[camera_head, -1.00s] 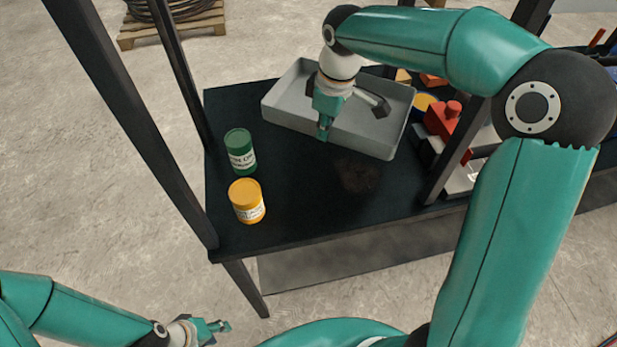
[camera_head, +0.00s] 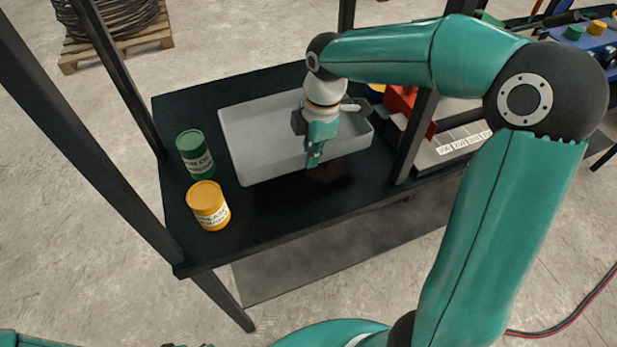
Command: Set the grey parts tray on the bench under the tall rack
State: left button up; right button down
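The grey parts tray (camera_head: 262,164) is a shallow open box over the back middle of the dark bench (camera_head: 262,226), between the rack's uprights. Its long near side runs roughly along the bench's front edge. I cannot tell whether its bottom touches the bench top. My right gripper (camera_head: 313,160) points down at the middle of the tray's near wall. It appears shut on that wall, though its fingertips are partly hidden. My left gripper shows only as a sliver at the bottom edge, so its fingers cannot be read.
A green can (camera_head: 196,158) and a yellow can (camera_head: 208,208) stand left of the tray, the green one close to it. A rack post (camera_head: 416,137) and red parts (camera_head: 402,101) are close on the right. The bench's front strip is clear.

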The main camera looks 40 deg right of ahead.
aim_at(309, 188)
notch_tip(309, 188, down, 8)
jog(key=shift+w+r, duration=0.1)
dwell(0.4)
jog(key=c, duration=1.3)
grip_release()
jog(key=r, duration=0.4)
jog(key=d+r, duration=0.1)
jog(key=r, duration=0.7)
jog(key=shift+s+d, duration=0.15)
jog(key=shift+s, duration=0.2)
